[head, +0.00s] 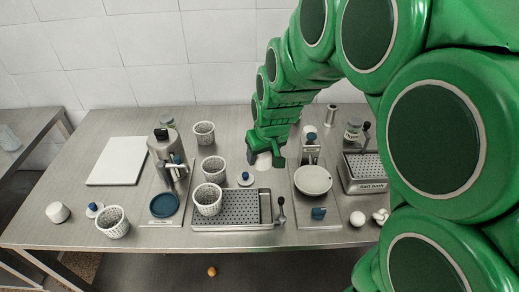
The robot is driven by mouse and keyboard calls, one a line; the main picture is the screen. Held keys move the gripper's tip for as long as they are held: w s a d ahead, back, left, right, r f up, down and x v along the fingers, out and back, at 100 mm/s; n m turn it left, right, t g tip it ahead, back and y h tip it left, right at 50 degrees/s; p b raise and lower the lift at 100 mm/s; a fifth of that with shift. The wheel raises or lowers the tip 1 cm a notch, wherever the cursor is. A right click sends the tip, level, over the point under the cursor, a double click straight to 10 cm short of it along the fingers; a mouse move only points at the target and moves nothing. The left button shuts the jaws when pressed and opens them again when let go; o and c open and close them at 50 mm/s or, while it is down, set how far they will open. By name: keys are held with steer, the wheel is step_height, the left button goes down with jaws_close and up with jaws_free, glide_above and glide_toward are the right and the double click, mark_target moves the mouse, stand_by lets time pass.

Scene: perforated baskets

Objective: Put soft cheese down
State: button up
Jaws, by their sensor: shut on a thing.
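My green gripper (266,156) points down over the back middle of the steel table (130,240). It is shut on a small white piece, which I take to be the soft cheese (263,162). The cheese shows between and just below the fingertips, and the fingers hide its upper part. I cannot tell whether its underside touches the table. It is behind the perforated steel tray (238,207) and left of the stand with a white bowl (312,181).
White perforated baskets (214,169) stand left of my gripper, one on the tray's left end. A blue-knobbed item (245,179) is close in front. A white board (117,161), a metal machine (165,150) and a white cylinder (57,212) are farther left. Eggs (357,219) lie at right.

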steer(key=shift+s+d+r, duration=0.2)
steer(key=shift+s+r, duration=0.2)
steer(key=shift+s, duration=0.4)
steer(key=w+a+r, duration=0.3)
steer(key=w+a, duration=1.9)
steer(key=w, duration=0.2)
steer(key=a, duration=0.4)
steer(key=w+a+f, duration=0.1)
steer(key=a, duration=0.4)
steer(key=w+a+f, duration=0.1)
steer(key=a, duration=0.4)
steer(key=shift+w+a, duration=0.1)
steer(key=shift+w, duration=0.05)
steer(key=a, duration=0.2)
steer(key=s+a+f, duration=0.1)
steer(key=a, duration=0.2)
steer(key=a+f, duration=0.1)
steer(key=a, duration=0.2)
steer(key=shift+s+f, duration=0.15)
steer(key=shift+s, duration=0.15)
steer(key=s+a, duration=0.1)
steer(key=s+a+f, duration=0.1)
steer(key=a, duration=0.1)
steer(key=s+a+f, duration=0.1)
steer(key=a, duration=0.1)
steer(key=shift+a+f, duration=0.1)
steer(key=shift+a, duration=0.05)
